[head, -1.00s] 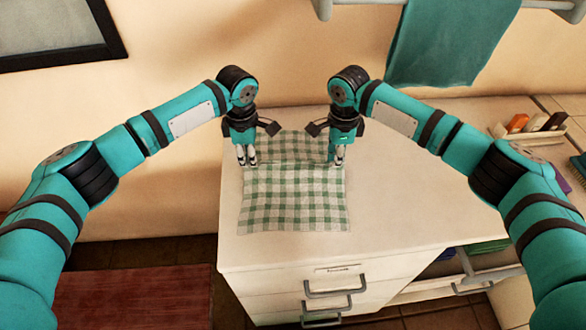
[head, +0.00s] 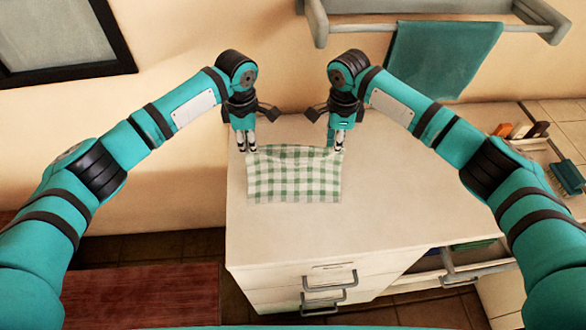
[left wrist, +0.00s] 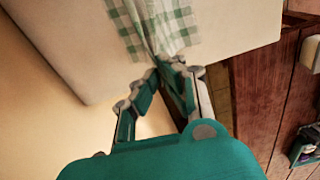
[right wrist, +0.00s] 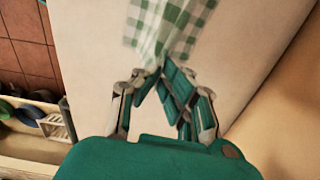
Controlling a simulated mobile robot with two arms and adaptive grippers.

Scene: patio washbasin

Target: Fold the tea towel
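The green-and-white checked tea towel (head: 293,183) is at the far left part of the white cabinet top, below and between my grippers. Its far edge sags slightly between them. My left gripper (head: 246,148) is shut on its far left corner, and my right gripper (head: 335,147) on its far right corner. In the left wrist view the towel (left wrist: 160,22) runs bunched into the closed fingertips (left wrist: 165,62). In the right wrist view the towel (right wrist: 170,25) is pinched likewise, slightly blurred. I cannot tell how much of it rests on the top.
The cabinet top (head: 400,200) is bare in front and to the right. A teal cloth (head: 442,58) hangs from a rail on the wall behind. A caddy (head: 530,140) and a brush (head: 568,178) stand at right. A reddish-brown surface (head: 140,295) lies low at left.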

